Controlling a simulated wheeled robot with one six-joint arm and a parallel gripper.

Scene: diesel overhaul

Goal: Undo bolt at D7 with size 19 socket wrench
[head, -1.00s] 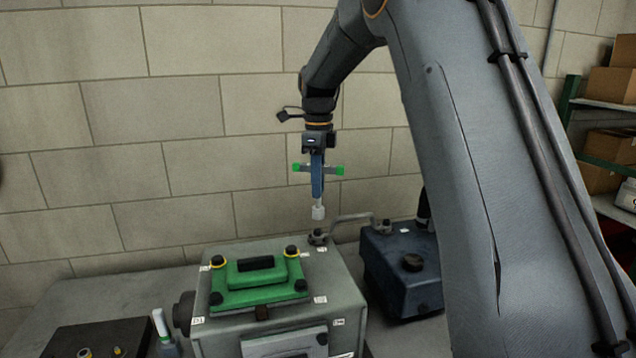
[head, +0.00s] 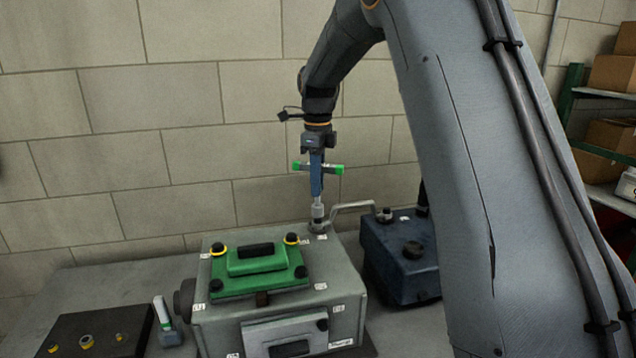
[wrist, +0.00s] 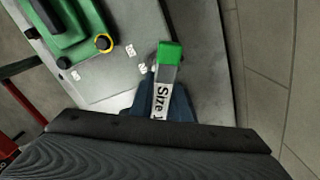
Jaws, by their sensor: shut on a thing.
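My gripper (head: 316,165) is shut on a socket wrench (head: 318,209) with a green-tipped cross handle and a pale socket pointing down. In the wrist view the wrench handle (wrist: 165,80) shows a label reading "Size" with the number cut off. The socket's lower end meets a dark fitting or bolt (head: 318,227) at the back right corner of the grey engine block (head: 230,318). I cannot tell whether the socket is seated on it. The bolt is hidden by the gripper in the wrist view, and the small label beside it is not readable.
A green cover (head: 262,281) with black bolts, two yellow-ringed, sits on the block. A pipe (head: 352,206) runs from the block's corner to a dark blue unit (head: 402,255) at the right. A dark plate (head: 90,335) lies front left. The wall is close behind.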

